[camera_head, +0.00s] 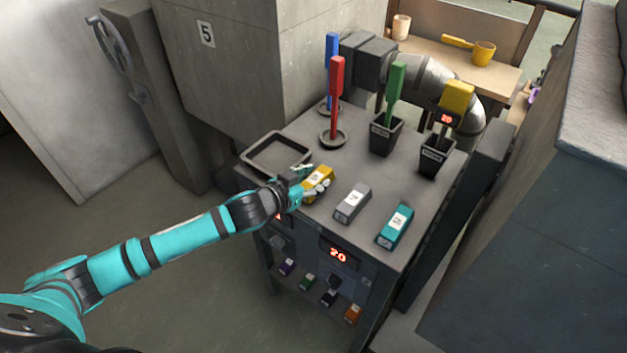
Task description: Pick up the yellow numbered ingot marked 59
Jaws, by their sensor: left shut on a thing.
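The yellow ingot (317,182) is on the grey cabinet top (345,162), near its front left side. A white label with a number is on it, too small to read with certainty. My left gripper (312,184) is shut on the yellow ingot, with fingers on either side of it. Whether the ingot still touches the surface I cannot tell. Part of the ingot is hidden by the fingers. My right gripper is not in view.
A grey ingot (352,203) and a teal ingot (395,227) lie to the right. An empty dark tray (252,163) is behind the gripper. A red-handled tool (337,95) and black bins (386,135) stand at the back. Small blocks sit on a lower shelf.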

